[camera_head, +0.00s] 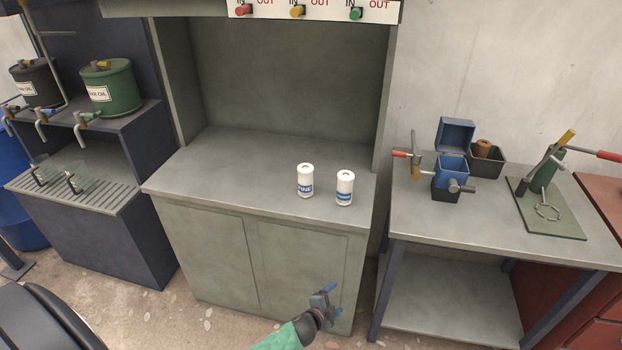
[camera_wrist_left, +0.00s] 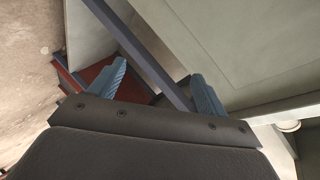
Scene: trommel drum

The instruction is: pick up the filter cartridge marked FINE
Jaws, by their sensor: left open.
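Two white cartridges with blue bands stand upright on the grey cabinet's worktop (camera_head: 230,165). The left cartridge (camera_head: 305,180) shows letters that read as FINE, partly cut off by its curve. The right cartridge (camera_head: 344,188) stands a small gap beside it; its marking cannot be read. My left gripper (camera_head: 331,302) is open and empty, low in front of the cabinet doors, below the worktop and apart from both cartridges. In the left wrist view its two blue fingers (camera_wrist_left: 157,86) are spread with nothing between them. My right gripper is not in view.
The worktop's front edge lies between my left gripper and the cartridges. A hood with IN/OUT knobs (camera_head: 297,10) overhangs it. On the right, a table (camera_head: 430,215) holds a blue box (camera_head: 452,168) and a green-based press (camera_head: 545,205). Drums with taps (camera_head: 108,85) stand left.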

